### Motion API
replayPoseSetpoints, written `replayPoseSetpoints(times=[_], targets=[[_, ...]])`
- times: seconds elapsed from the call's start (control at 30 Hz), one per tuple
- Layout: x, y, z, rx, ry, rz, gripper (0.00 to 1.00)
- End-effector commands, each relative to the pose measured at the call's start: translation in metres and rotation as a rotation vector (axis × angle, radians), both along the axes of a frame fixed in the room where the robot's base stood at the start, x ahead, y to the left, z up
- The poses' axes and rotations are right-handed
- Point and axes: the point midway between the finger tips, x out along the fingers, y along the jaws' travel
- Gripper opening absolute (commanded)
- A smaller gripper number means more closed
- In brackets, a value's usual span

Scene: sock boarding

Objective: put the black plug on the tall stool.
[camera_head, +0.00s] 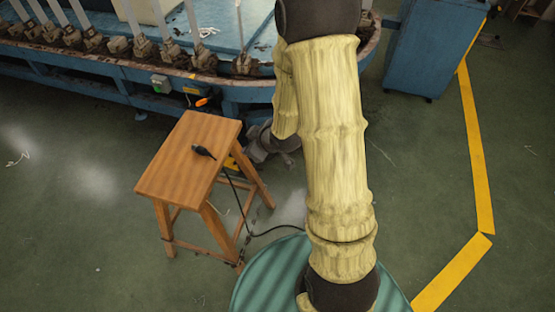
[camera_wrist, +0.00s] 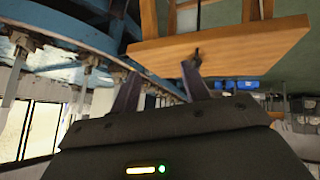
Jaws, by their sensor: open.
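The black plug (camera_head: 203,151) lies on the wooden top of the tall stool (camera_head: 180,165), near the right part of the seat. Its black cable runs off the right edge and down past the legs. In the wrist view, which looks upside down, a dark piece that seems to be the plug (camera_wrist: 197,57) shows at the stool's top (camera_wrist: 235,47), close to one fingertip. My gripper (camera_wrist: 158,70) is open, its two dark fingers spread beside the stool top. I cannot tell whether a finger touches the plug.
A blue machine (camera_head: 130,72) with a row of upright white forms stands behind the stool. A blue cabinet (camera_head: 428,45) is at the back right. The cable (camera_head: 275,230) runs along the floor towards my base. Green floor is open left of the stool.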

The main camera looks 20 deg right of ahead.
Motion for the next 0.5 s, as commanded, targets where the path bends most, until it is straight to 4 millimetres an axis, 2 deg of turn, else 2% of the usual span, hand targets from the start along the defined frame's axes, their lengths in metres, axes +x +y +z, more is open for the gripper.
replayPoseSetpoints(times=[0.03,0.23,0.37,0.5], targets=[[-0.007,-0.007,0.013,-0.018,0.035,-0.061,0.46],[-0.053,-0.030,0.050,-0.031,0.217,-0.336,0.46],[-0.093,-0.035,0.073,0.003,0.340,-0.510,0.46],[-0.134,-0.030,0.091,0.056,0.459,-0.650,0.46]])
